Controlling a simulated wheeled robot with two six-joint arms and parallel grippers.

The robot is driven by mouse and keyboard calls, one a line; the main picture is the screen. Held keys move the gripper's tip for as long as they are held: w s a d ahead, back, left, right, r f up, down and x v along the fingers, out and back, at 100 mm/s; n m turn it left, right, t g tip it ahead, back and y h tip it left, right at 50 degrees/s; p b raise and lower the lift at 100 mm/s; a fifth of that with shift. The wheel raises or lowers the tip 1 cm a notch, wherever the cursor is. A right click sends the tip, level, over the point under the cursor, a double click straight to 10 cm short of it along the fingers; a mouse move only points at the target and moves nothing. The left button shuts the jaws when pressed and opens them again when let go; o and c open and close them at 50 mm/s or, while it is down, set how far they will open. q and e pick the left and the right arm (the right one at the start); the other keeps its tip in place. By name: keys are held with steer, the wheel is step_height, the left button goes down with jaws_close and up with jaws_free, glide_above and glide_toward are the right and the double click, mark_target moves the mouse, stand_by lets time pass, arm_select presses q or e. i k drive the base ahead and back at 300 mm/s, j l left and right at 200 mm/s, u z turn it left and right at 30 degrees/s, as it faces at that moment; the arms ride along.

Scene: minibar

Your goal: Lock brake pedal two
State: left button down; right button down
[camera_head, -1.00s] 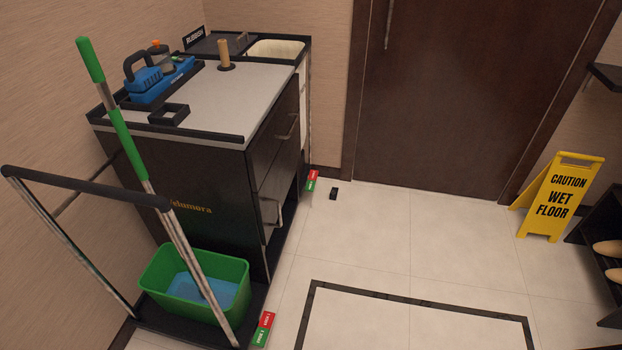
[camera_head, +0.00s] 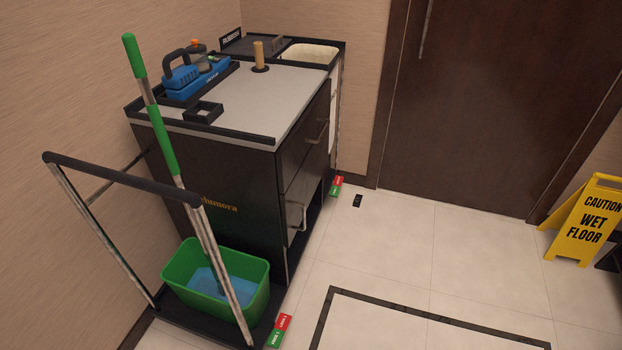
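A dark cleaning cart (camera_head: 235,190) stands against the left wall. Two red-and-green brake pedals stick out at floor level on its right side. The near pedal (camera_head: 279,331) is by the front corner, below the green bucket. The far pedal (camera_head: 337,186) is at the back corner, near the door. The lettering on them is too small to tell which is number two. On both, the red part is farther back and the green part nearer. Neither of my grippers is in view.
A green bucket (camera_head: 178,262) and a green-handled mop (camera_head: 163,140) are on the cart's front platform, behind a handle rail (camera_head: 120,178). A small black object (camera_head: 357,200) lies on the floor. A yellow wet-floor sign (camera_head: 584,222) stands right. The tiled floor between is clear.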

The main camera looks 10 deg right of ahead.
mark_target(338, 180)
steer(key=i+l+u, duration=0.15)
steer(key=l+u, duration=0.3)
steer(key=i+l+u, duration=0.1)
steer(key=l+u, duration=0.2)
steer(key=u, duration=0.15)
steer(key=l+u, duration=0.5)
steer(key=l, duration=0.4)
steer(key=l+u, duration=0.1)
steer(key=l, duration=0.45)
steer(key=k+l+u, duration=0.1)
steer(key=l, duration=0.95)
steer(key=k+l+u, duration=0.15)
steer(key=l, duration=0.35)
steer(key=l+u, duration=0.1)
steer(key=l, duration=0.4)
steer(key=k+l, duration=0.1)
steer(key=l, duration=0.25)
steer(key=k+l, duration=0.1)
steer(key=l, duration=0.3)
steer(key=k+l, duration=0.1)
steer(key=l, duration=0.25)
